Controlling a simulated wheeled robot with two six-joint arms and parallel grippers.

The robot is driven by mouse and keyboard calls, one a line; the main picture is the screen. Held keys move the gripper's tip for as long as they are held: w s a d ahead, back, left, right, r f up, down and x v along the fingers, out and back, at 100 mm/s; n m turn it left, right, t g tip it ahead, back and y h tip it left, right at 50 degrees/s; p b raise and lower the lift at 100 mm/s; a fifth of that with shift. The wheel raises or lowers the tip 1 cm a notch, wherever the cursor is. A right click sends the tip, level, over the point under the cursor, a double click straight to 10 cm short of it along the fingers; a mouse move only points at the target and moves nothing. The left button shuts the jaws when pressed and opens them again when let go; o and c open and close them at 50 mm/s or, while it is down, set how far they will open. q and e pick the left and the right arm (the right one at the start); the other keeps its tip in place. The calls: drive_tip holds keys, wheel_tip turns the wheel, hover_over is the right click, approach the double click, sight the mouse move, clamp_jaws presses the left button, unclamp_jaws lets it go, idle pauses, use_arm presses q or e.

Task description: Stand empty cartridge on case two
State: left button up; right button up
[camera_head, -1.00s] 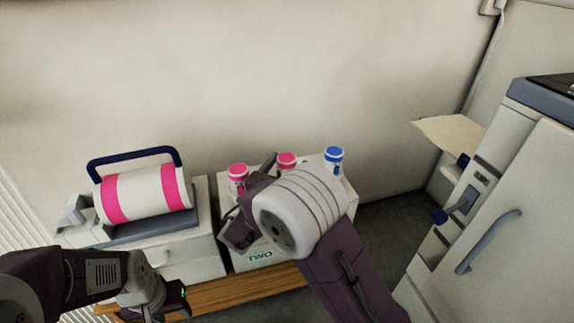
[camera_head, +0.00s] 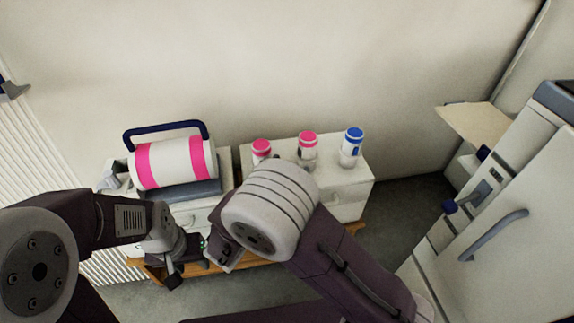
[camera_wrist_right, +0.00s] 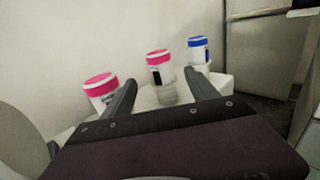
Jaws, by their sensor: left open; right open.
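Case two (camera_head: 345,178) is the white box on the right; its label is hidden behind my right arm. On its top stand three white cartridges: a pink-capped left one (camera_head: 261,152), a pink-capped middle one (camera_head: 307,152) and a blue-capped one (camera_head: 350,152). In the right wrist view the middle cartridge (camera_wrist_right: 159,72) shows a dark window; I cannot tell which is empty. My right gripper (camera_wrist_right: 160,77) is open and empty, its fingers pointing toward the middle cartridge, apart from it. My left gripper (camera_head: 188,264) is open and empty, low in front of the left case.
A white drum (camera_head: 175,163) with pink bands and a dark handle rests on the left case (camera_head: 218,203). A wooden bench (camera_head: 263,262) carries both cases. A tall white machine (camera_head: 520,190) with grey handle and a tray (camera_head: 476,122) stands right. Grey floor between is clear.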

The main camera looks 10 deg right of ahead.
drive_tip(key=s+d+f+m+g, duration=0.3)
drive_tip(key=d+m+g, duration=0.1)
drive_tip(key=d+g, duration=0.15)
drive_tip(key=s+d+f+m+g, duration=0.3)
drive_tip(key=s+d+g, duration=0.1)
drive_tip(key=d, duration=0.3)
drive_tip(key=s+d+f+m+g+y, duration=0.3)
drive_tip(key=s+f+m+g, duration=0.2)
drive_tip(key=s+m, duration=0.2)
drive_tip(key=s+a+f+m+t+y, duration=0.1)
drive_tip(key=a+m+y, duration=0.4)
drive_tip(key=m, duration=0.9)
drive_tip(key=y, duration=0.3)
drive_tip(key=shift+s+a+f+m+t+y, duration=0.15)
drive_tip(key=shift+a+f+m+t+y, duration=0.15)
drive_tip(key=shift+a+f+t, duration=0.1)
drive_tip(key=shift+r, duration=0.1)
